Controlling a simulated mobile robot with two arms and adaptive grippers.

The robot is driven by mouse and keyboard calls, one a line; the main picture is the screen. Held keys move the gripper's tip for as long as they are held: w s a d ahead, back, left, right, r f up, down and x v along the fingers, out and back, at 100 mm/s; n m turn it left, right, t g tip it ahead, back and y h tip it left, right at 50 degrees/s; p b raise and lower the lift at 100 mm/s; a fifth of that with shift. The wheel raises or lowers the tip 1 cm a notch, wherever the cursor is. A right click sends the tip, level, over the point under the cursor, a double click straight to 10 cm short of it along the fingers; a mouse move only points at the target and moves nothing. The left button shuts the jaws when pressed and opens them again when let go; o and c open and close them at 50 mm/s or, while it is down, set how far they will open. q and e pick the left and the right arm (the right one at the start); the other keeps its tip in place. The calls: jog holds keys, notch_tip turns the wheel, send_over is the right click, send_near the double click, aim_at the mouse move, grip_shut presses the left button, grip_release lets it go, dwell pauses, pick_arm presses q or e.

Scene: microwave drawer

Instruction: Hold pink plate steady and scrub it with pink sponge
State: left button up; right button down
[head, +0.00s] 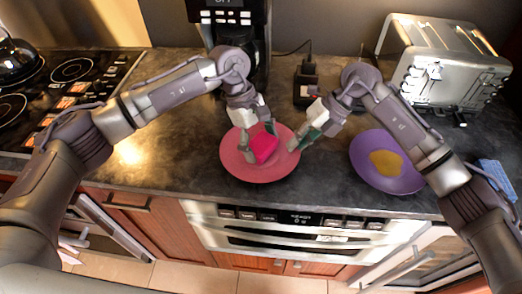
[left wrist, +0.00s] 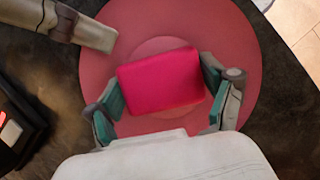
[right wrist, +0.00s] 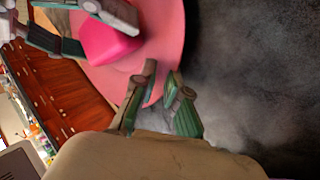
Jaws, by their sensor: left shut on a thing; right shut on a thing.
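The pink plate (head: 236,167) lies on the dark counter in the middle of the head view. The bright pink sponge (head: 265,147) is over the plate's centre, between the fingers of my left gripper (head: 262,143). The left wrist view shows the sponge (left wrist: 160,82) held between both finger pads, with the plate (left wrist: 225,30) behind it. I cannot tell whether the sponge touches the plate. My right gripper (head: 298,141) is at the plate's right edge. In the right wrist view its fingers (right wrist: 160,100) are closed on the plate's rim (right wrist: 160,50).
A purple plate (head: 362,150) with a yellow sponge (head: 386,163) is to the right. A silver toaster (head: 440,65) stands behind it, a coffee maker (head: 240,20) at the back. A stove (head: 70,85) is at left. A blue cloth-like item (head: 495,173) lies far right.

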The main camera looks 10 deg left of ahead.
pick_arm(q)
jog(key=shift+s+a+f, duration=0.1)
jog(key=shift+s+a, duration=0.25)
jog(key=shift+s, duration=0.15)
pick_arm(e)
jog(key=shift+d, duration=0.1)
pick_arm(q)
jog(key=shift+w+d, duration=0.45)
jog(key=shift+w, duration=0.35)
jog(key=shift+w+r, duration=0.1)
jog(key=shift+r, duration=0.55)
pick_arm(e)
jog(key=shift+f, duration=0.1)
pick_arm(q)
jog(key=shift+r, duration=2.35)
jog(key=shift+a, duration=4.5)
